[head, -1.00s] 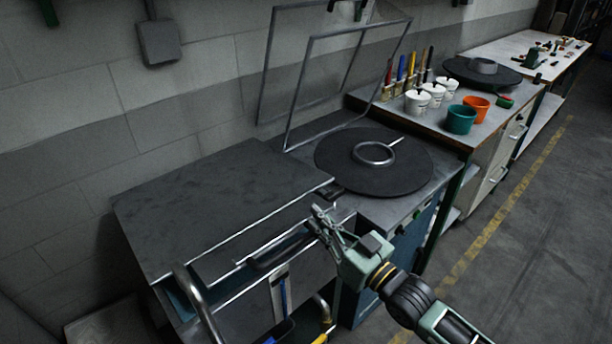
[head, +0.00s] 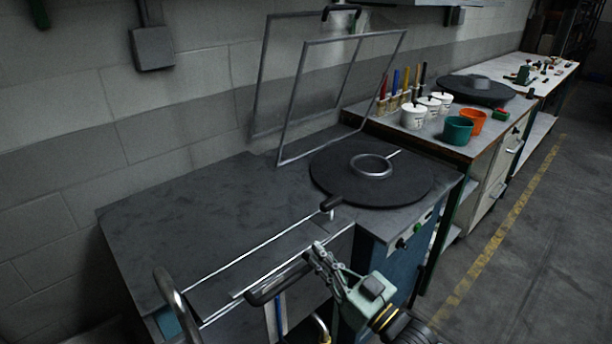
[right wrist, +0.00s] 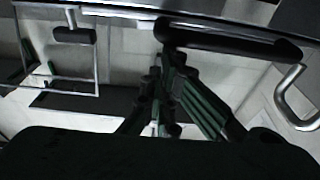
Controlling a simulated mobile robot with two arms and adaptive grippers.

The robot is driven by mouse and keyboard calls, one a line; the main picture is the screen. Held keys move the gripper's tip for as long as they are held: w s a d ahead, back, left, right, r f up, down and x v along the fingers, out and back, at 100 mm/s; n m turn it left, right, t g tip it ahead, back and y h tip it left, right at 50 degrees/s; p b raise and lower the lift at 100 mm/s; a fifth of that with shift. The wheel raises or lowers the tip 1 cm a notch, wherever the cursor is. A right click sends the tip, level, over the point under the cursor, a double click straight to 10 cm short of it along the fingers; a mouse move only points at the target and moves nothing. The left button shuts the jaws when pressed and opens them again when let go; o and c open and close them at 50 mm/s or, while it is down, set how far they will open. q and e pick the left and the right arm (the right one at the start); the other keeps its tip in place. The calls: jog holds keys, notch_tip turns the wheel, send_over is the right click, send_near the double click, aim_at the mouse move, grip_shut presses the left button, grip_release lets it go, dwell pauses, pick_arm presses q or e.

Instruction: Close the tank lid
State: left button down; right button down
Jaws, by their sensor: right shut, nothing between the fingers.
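A wide dark grey flat panel (head: 190,225) covers the left unit; I cannot tell for certain whether it is the tank lid. Along its front run bright metal edges and a black bar handle (head: 272,284). A black bar also crosses the top of the right wrist view (right wrist: 225,38). My right gripper (head: 318,250) is shut and empty, beside the right end of the black bar; I cannot tell if they touch. Its fingers show in the right wrist view (right wrist: 162,105). My left gripper is in no view.
A round black plate with a metal ring (head: 330,180) lies right of the panel. Upright wire frames (head: 300,100) stand behind it. A bench with white pots, a teal cup (head: 457,131) and an orange cup (head: 473,121) is farther right. A curved metal tube (head: 172,297) stands front left. The right floor is clear.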

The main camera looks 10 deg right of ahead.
jog(key=s+d+r+p, duration=0.2)
jog(key=s+d, duration=0.3)
jog(key=s, duration=0.2)
jog(key=w+d+f+m+g+h, duration=0.1)
jog(key=d+f+h, duration=0.25)
jog(key=f, duration=0.55)
jog(key=w+d+f+m+h, duration=0.15)
jog(key=d+f, duration=0.25)
jog(key=f, duration=0.5)
jog(key=s+d+f+m+g+h, duration=0.1)
jog(key=s+d+f+g+h, duration=0.15)
jog(key=f, duration=0.65)
jog(key=s+d+f+m+g+h, duration=0.15)
jog(key=s+f, duration=0.25)
jog(key=f, duration=0.4)
jog(key=s+d+f+g+h, duration=0.2)
jog(key=s+f+g, duration=0.2)
jog(key=s+f, duration=0.95)
jog(key=s+a+f+g, duration=0.2)
jog(key=s+f, duration=0.3)
jog(key=s, duration=0.7)
jog(key=s+a+f+g, duration=0.2)
jog(key=s+f+g, duration=0.2)
jog(key=s, duration=0.8)
notch_tip(320, 180, down, 2)
jog(key=shift+a+f+h, duration=0.1)
jog(key=shift+a+h, duration=0.05)
jog(key=shift+h, duration=0.25)
